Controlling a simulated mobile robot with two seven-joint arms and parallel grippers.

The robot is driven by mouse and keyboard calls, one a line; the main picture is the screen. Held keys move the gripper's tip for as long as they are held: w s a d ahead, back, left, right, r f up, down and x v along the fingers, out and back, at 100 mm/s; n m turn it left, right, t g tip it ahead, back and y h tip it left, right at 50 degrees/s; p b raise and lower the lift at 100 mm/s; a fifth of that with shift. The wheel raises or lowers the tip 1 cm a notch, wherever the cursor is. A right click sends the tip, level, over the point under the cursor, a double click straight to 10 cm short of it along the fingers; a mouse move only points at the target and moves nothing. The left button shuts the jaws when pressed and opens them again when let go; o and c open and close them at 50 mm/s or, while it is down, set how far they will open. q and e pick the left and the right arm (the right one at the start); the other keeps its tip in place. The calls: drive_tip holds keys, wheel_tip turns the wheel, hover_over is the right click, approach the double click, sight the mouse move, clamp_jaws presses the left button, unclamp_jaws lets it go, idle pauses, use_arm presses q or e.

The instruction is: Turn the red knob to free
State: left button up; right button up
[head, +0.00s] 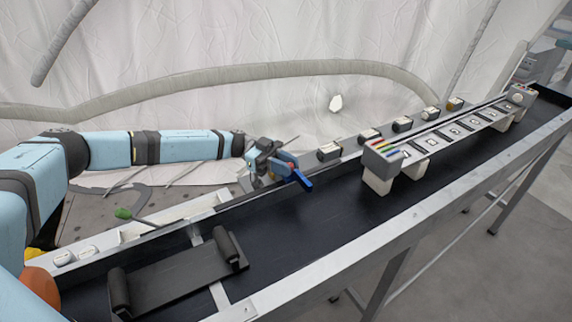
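I cannot make out a clear red knob in the head view. A rounded orange-red part (39,288) shows at the lower left edge, and I cannot tell what it is. My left arm reaches in from the left, and its gripper (268,163) is at the far rim of the long black trough. A blue lever-like piece (297,174) is right at the gripper's tip. I cannot tell whether the fingers are closed on it. My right gripper is not in view.
The black trough (320,215) has metal side rails. A grey box with coloured stripes (381,151) stands on it, beside a raised row of white square tiles (437,143). Several small blocks line the far rim. A dark cradle (180,280) lies at the near end.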

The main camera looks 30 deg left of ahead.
use_arm(q)
clamp_jaws()
drive_tip(key=shift+s+r+t+p, duration=0.15)
drive_tip(key=shift+t+p, duration=0.15)
drive_tip(key=shift+p, duration=0.3)
drive_tip(key=shift+n+t+p, duration=0.6)
drive_tip(key=shift+n+p, duration=0.1)
drive_tip(key=shift+p, duration=0.05)
drive_tip(key=shift+t, duration=0.3)
drive_tip(key=o, duration=0.8)
unclamp_jaws()
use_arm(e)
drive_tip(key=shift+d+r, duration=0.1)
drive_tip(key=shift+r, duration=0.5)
use_arm(q)
drive_tip(key=a, duration=0.9)
drive_tip(key=a+b, duration=0.1)
drive_tip(key=a, duration=0.4)
drive_tip(key=shift+s, duration=0.4)
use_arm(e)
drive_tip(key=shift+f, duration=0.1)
